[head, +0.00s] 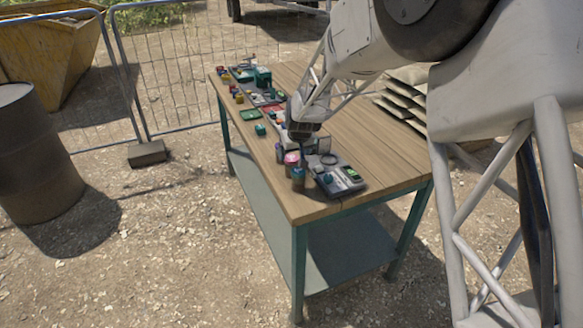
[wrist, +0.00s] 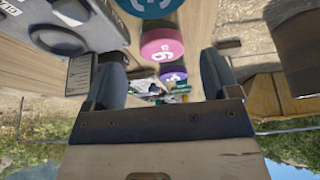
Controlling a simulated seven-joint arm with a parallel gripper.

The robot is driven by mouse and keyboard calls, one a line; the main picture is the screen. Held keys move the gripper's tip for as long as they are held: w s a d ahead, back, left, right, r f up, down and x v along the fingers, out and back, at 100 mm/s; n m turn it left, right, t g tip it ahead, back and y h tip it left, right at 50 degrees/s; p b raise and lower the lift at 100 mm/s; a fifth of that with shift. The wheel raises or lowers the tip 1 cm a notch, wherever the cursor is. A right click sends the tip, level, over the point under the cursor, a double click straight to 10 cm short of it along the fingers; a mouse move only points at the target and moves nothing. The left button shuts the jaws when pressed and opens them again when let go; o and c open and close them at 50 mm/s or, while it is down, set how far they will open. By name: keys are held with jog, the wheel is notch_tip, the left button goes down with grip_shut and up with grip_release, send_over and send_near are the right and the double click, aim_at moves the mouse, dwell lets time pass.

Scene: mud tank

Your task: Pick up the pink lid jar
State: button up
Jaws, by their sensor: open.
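The pink lid jar (head: 291,160) stands upright near the left edge of the wooden table, in a short row with a blue lid jar (head: 298,176) and a purple lid jar (head: 280,150). In the wrist view the pink lid (wrist: 162,44) shows ahead between the two fingers, with the blue lid (wrist: 150,6) above it and the purple lid (wrist: 173,76) below it. My gripper (wrist: 162,66) is open and empty. In the head view my gripper (head: 303,138) hangs just beyond the jars, and its fingertips are hard to make out.
A grey device (head: 340,178) lies right of the jars, also showing in the wrist view (wrist: 65,30). A small green item (head: 260,129) and several tools and boxes (head: 262,76) fill the table's far left side. The wooden top (head: 385,150) is clear toward the right.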

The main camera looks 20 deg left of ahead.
aim_at(292, 158)
jog(key=shift+x, duration=2.55)
jog(key=shift+s, duration=0.1)
jog(key=shift+a, duration=0.1)
jog(key=c, duration=1.1)
jog(key=shift+o, duration=0.2)
jog(key=shift+r, duration=5)
jog(key=w+d+r, duration=0.1)
jog(key=w+d, duration=0.1)
jog(key=w, duration=1.5)
jog(key=shift+w+d, duration=0.25)
jog(key=shift+w, duration=0.15)
